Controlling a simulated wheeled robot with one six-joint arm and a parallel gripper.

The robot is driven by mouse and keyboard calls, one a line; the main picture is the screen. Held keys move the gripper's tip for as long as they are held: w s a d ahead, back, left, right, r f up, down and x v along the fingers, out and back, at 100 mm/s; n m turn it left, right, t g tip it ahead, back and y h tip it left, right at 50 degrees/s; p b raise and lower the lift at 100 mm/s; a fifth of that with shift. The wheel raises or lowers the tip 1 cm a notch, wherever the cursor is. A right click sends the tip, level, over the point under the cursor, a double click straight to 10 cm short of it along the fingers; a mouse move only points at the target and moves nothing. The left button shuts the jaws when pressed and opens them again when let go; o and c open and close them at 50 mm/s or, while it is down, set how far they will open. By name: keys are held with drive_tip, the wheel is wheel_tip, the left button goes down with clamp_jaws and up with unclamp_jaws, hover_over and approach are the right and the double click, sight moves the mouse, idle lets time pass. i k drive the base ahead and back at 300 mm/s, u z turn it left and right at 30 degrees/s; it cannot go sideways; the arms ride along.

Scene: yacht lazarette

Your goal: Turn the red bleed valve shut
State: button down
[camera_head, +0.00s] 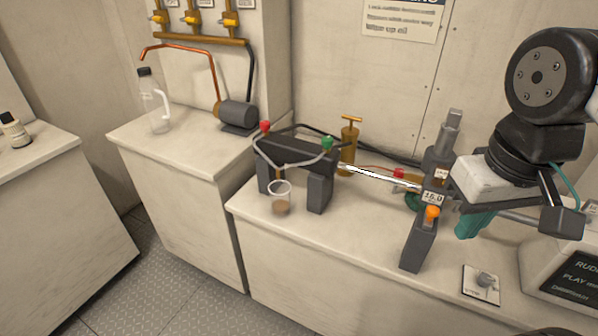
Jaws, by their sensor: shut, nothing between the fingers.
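A red knob (265,126) stands at the left end of a dark bridge-shaped block (298,151) on the middle counter. It looks like the red bleed valve; how far it is turned cannot be told. A green knob (327,143) stands at the block's right end. A clear cup (281,199) with brown liquid stands in front of the block. My gripper (473,224) is at the right, shut and empty, with teal fingers pointing down. It is well apart from the red knob, beyond the bright rod (375,176).
A dark post with an orange top (419,246) stands in front of the rod. A brass pump-like part (349,142) stands behind the block. A smaller red part (398,174) is near the rod's right end. The counter front is mostly clear.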

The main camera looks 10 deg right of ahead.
sight(264, 125)
drive_tip(key=k, duration=1.05)
drive_tip(key=u, duration=0.8)
drive_tip(key=i, duration=1.7)
drive_tip(key=z, duration=0.75)
